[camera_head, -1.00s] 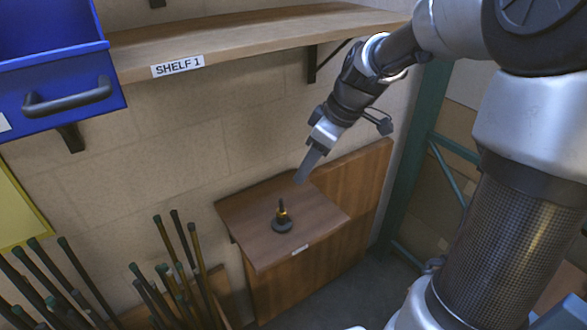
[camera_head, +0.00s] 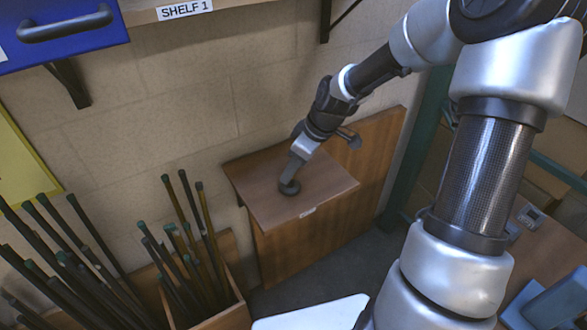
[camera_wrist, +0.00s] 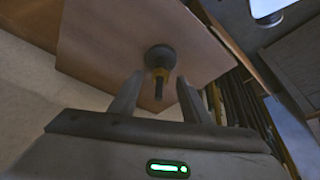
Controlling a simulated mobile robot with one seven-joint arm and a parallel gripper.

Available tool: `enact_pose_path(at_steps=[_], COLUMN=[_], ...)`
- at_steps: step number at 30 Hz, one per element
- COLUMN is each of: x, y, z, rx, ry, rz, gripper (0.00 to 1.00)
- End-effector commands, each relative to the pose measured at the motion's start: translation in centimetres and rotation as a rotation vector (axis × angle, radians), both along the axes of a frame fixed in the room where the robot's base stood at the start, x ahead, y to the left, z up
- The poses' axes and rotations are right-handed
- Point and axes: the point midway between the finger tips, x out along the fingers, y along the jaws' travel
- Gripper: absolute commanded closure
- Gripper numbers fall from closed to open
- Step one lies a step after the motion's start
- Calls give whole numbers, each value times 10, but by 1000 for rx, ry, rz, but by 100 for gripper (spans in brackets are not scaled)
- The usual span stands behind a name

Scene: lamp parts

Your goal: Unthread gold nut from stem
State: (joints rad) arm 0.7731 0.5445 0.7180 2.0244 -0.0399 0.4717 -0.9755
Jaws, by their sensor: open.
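The dark round lamp base (camera_head: 290,188) stands on the small wooden table (camera_head: 335,186). It also shows in the wrist view (camera_wrist: 160,57), with the gold nut (camera_wrist: 160,74) around the dark stem (camera_wrist: 159,91). My gripper (camera_head: 294,172) is over the base in the head view and hides the nut and stem there. In the wrist view my gripper (camera_wrist: 155,92) is open, one finger on each side of the stem, with gaps visible between the fingers and the nut. I cannot tell how far the fingertips are from the nut in depth.
A bin (camera_head: 232,318) of several dark rods (camera_head: 178,262) stands left of the table. A blue drawer (camera_head: 60,32) and a shelf (camera_head: 148,14) are above. The wall is close behind the table. The tabletop around the base looks clear.

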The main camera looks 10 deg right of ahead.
Motion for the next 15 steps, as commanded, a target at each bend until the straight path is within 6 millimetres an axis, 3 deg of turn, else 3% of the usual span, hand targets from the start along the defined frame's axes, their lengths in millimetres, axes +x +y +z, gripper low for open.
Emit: enact_pose_path(at_steps=[11, 15], x=[1, 1], y=[1, 1], z=[-5, -4], rx=[0, 0], ry=[0, 0], rz=[-1, -1], gripper=[59, 82])
